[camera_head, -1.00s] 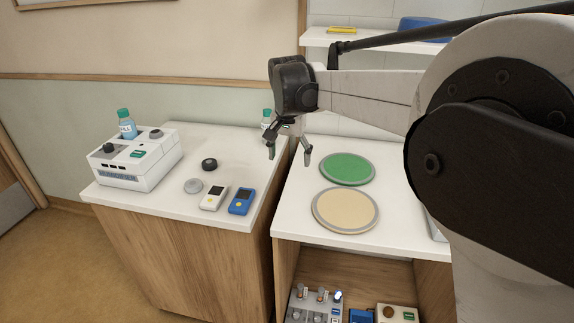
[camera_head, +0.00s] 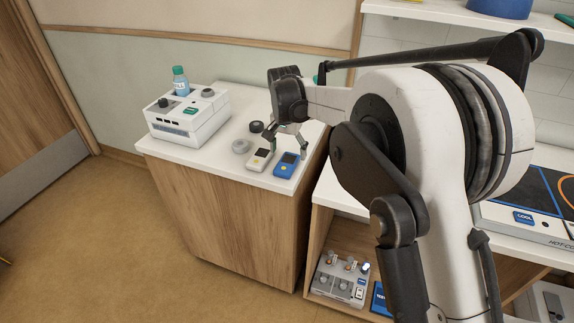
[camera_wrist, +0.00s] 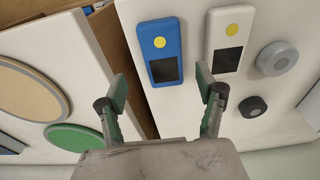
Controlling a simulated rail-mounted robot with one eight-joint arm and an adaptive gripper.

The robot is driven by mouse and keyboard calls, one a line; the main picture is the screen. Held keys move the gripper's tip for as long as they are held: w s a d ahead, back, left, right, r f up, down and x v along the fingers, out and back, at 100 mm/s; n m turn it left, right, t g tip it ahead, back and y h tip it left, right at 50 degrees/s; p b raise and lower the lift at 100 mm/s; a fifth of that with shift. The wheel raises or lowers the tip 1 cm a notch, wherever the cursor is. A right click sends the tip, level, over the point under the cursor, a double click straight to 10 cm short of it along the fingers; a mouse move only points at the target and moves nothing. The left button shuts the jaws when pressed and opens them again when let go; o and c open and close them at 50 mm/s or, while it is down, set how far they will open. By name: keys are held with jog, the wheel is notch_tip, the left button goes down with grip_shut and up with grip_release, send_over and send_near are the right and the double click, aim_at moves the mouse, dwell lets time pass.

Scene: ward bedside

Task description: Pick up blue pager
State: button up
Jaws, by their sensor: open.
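The blue pager (camera_head: 286,165) lies flat near the right front edge of the left cabinet top. It has a dark screen and a yellow round button, and it also shows in the wrist view (camera_wrist: 162,40). My gripper (camera_head: 289,149) is open and empty above the back of the pagers. In the wrist view my gripper's green-padded fingers (camera_wrist: 163,90) are spread apart, with the blue pager beyond them, between and ahead of the tips. A white pager (camera_head: 260,160) of the same shape lies just left of the blue one, also seen in the wrist view (camera_wrist: 229,42).
A grey round knob (camera_head: 241,146) and a black one (camera_head: 256,127) lie behind the pagers. A white device (camera_head: 188,122) with a bottle (camera_head: 180,82) stands at the left. A gap separates the cabinet from the right counter, where green (camera_wrist: 78,138) and tan (camera_wrist: 28,92) discs lie.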

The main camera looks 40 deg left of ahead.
aim_at(287, 162)
jog(key=shift+a+f+p, duration=0.15)
jog(key=shift+a+f, duration=0.05)
jog(key=shift+f, duration=1.15)
jog(key=shift+a+f+p, duration=0.15)
jog(key=shift+f, duration=1.2)
jog(key=c, duration=1.3)
jog(key=shift+r, duration=0.1)
